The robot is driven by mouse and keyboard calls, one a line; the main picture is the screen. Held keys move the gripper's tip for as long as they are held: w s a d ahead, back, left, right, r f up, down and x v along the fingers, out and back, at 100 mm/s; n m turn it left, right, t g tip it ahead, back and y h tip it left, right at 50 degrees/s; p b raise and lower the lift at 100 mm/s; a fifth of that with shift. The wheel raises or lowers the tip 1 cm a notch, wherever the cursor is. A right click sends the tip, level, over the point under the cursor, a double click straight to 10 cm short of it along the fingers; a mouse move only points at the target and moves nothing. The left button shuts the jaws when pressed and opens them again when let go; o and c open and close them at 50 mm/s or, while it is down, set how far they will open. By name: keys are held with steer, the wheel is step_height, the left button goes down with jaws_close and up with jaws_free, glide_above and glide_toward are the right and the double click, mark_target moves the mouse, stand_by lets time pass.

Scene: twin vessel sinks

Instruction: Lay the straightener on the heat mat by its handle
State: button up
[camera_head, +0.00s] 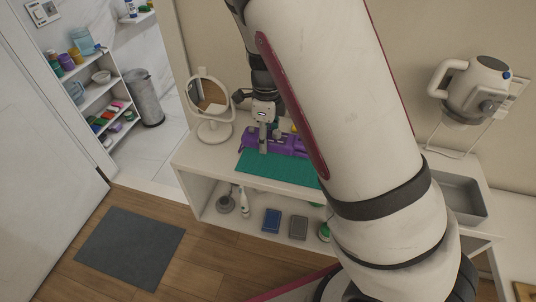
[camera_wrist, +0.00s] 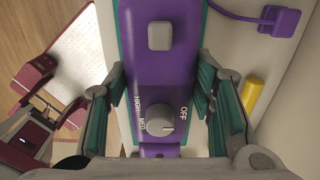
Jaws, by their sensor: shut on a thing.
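The purple straightener (camera_head: 287,146) is at the back of the vanity top, over the rear of the teal heat mat (camera_head: 268,174). I cannot tell whether it touches the mat. In the wrist view the straightener (camera_wrist: 158,75) shows a grey button and a round dial marked HIGH, MED and OFF. Teal mat edges show on both sides of it. My gripper (camera_head: 264,142) points down at the straightener's left part. In the wrist view my gripper's fingers (camera_wrist: 163,98) stand on either side of the purple body, shut on it. My arm hides the mat's right end.
A round mirror (camera_head: 209,105) stands left of the mat. A purple plug (camera_wrist: 280,20) on a cord and a yellow object (camera_wrist: 251,95) lie beside the straightener. A grey sink (camera_head: 462,198) is at right. The mat's front is bare.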

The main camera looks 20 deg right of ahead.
mark_target(267, 160)
steer(key=shift+f, duration=3.15)
steer(key=shift+f, duration=0.1)
steer(key=o, duration=1.5)
steer(key=shift+o, duration=0.2)
